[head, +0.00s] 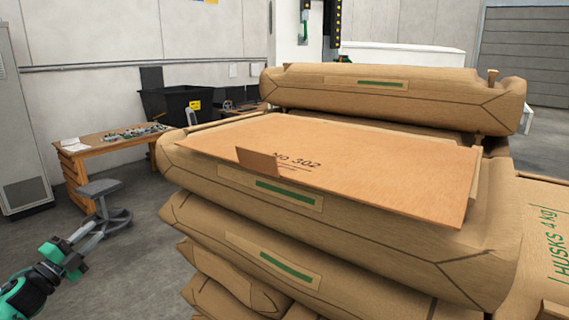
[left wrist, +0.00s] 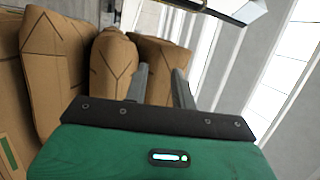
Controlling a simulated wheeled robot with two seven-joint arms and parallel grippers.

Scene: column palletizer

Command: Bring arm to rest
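My left gripper (head: 90,235) is at the lower left of the head view, left of the sack stack and apart from it. In the left wrist view its two grey fingers (left wrist: 161,72) stand apart with nothing between them. Several brown sacks (left wrist: 60,70) show beyond and left of the fingers there. My right arm and gripper are not in view.
Stacked brown sacks (head: 400,258) fill the centre right, topped by a brown sheet (head: 370,165) marked "No 302" with an upright tab (head: 258,163). Another sack (head: 420,98) lies behind. A wooden desk (head: 110,150) and grey stool (head: 100,188) stand left; floor between is free.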

